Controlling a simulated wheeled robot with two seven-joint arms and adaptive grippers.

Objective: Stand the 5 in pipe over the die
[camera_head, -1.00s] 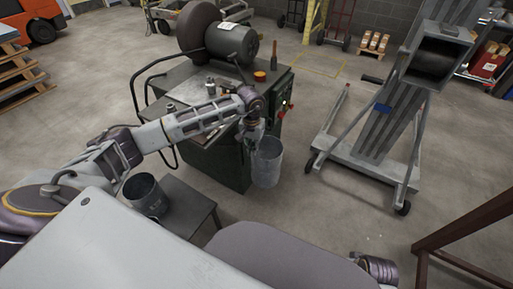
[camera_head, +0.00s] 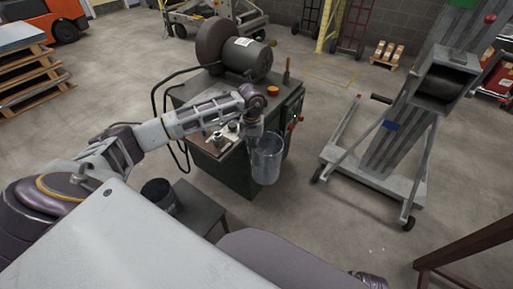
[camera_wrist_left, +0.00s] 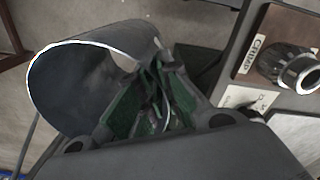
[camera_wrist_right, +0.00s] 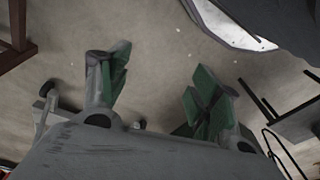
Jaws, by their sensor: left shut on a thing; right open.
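My left gripper (camera_head: 256,128) is shut on the rim of an open grey metal pipe (camera_head: 267,162), which hangs roughly upright beside the green machine's near right side. The pipe (camera_wrist_left: 85,85) also shows in the left wrist view, its wall between the fingers (camera_wrist_left: 150,105); no size marking is readable. A round metal die (camera_wrist_left: 298,70) sits by a "CRIMP" label on the machine top, apart from the pipe. Small metal fittings (camera_head: 218,139) show there in the head view. My right gripper (camera_wrist_right: 158,85) is open and empty over the floor.
A second, darker pipe (camera_head: 158,193) stands on a small dark table (camera_head: 200,212) at the lower left. The machine (camera_head: 238,175) carries a large motor (camera_head: 240,60). A wheeled lift (camera_head: 375,175) stands to the right, with clear floor between.

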